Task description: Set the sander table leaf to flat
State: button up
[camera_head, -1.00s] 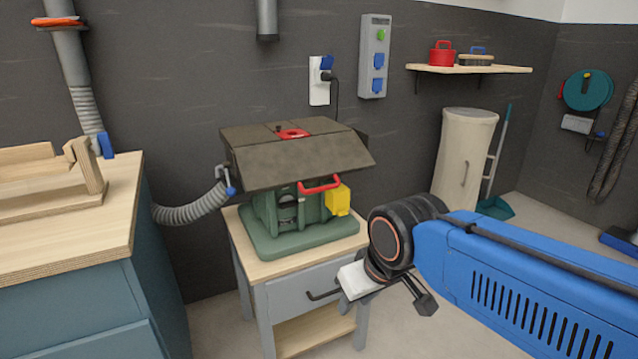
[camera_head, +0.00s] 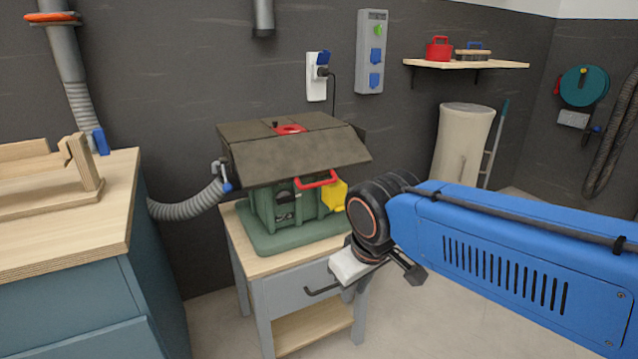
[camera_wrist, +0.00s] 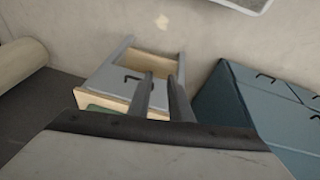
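The sander (camera_head: 295,208) has a green body and a dark brown table top in the head view. Its front leaf (camera_head: 300,160) slopes down toward the viewer from the level rear part (camera_head: 250,131). A red handle (camera_head: 317,180) sits at the leaf's lower front edge. My gripper (camera_head: 384,276) hangs in front and to the right of the sander, lower than the handle and apart from it in the picture. In the wrist view my gripper (camera_wrist: 163,88) shows two dark fingers with a gap between them, empty. The leaf cannot be made out there.
The sander stands on a wooden-topped stand with a grey drawer (camera_head: 290,290); it also shows in the wrist view (camera_wrist: 112,72). A blue workbench (camera_head: 70,290) is at left. A grey hose (camera_head: 185,208) joins the sander's left side. A cream bin (camera_head: 462,150) stands behind. Floor at front right is open.

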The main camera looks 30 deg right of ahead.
jog(key=w+d+r+n+g+h, duration=0.2)
jog(key=w+n+h, duration=0.1)
jog(key=w+n, duration=0.15)
jog(key=n+t+h, duration=0.2)
jog(key=n+h, duration=0.5)
jog(key=h, duration=0.3)
send_near(315, 184)
jog(key=shift+m, duration=0.25)
jog(key=x, duration=1.2)
jog(key=shift+c, duration=0.4)
grip_shut()
